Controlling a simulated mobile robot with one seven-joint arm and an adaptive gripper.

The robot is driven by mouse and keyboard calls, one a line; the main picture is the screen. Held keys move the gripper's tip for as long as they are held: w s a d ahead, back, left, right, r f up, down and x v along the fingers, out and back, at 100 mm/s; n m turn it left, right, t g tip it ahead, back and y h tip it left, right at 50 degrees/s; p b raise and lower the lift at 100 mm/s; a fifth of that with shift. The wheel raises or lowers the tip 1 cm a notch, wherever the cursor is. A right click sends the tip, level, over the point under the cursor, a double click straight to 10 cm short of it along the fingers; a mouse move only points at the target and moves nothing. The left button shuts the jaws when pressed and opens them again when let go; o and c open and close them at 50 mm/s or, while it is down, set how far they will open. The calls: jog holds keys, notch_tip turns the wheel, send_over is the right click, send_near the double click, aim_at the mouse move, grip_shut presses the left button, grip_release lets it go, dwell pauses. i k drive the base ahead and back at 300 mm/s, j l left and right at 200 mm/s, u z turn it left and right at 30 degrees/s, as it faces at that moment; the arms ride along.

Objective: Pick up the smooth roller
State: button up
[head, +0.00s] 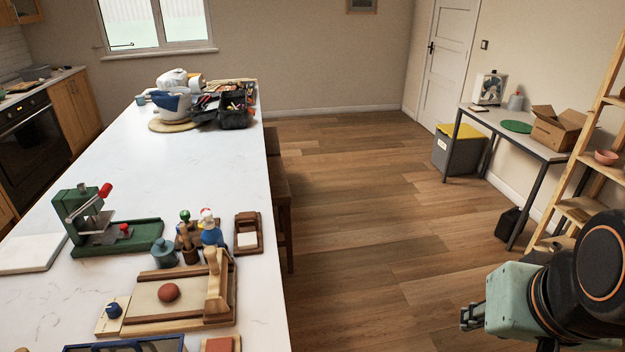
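I cannot pick out a smooth roller for certain. A pale wooden piece (214,287) stands at the right end of a wooden board (190,321) on the white counter; it may be part of a rolling tool, but its shape is unclear. A round red-brown clay lump (168,292) lies on the board, left of that piece. My gripper (469,316) is at the lower right, over the floor and well away from the counter. Its dark fingers are small and partly hidden by its pale green body, so their opening is unclear. I see nothing held in it.
The long white counter (140,150) carries a green press-like device (120,236), a teal jar (164,254), small bottles and a wooden tray (248,231). A stool (278,190) stands along its right side. Open wooden floor (370,230) lies between the counter and my arm.

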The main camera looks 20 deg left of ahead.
aim_at(214, 255)
jog(key=i+u, duration=0.2)
jog(key=u, duration=0.15)
jog(key=i+u, duration=0.2)
jog(key=u, duration=0.15)
jog(key=i+l+u, duration=0.1)
jog(key=u, duration=0.25)
jog(key=i+l+u, duration=0.1)
jog(key=i+u, duration=0.15)
jog(key=u, duration=0.2)
jog(key=i+l+u, duration=0.15)
jog(key=u, duration=0.35)
jog(key=i+l+u, duration=0.3)
jog(key=u, duration=0.15)
jog(key=i+l+u, duration=0.15)
jog(key=l+u, duration=0.15)
jog(key=u, duration=0.2)
jog(key=i+l+u, duration=0.1)
jog(key=l+u, duration=0.55)
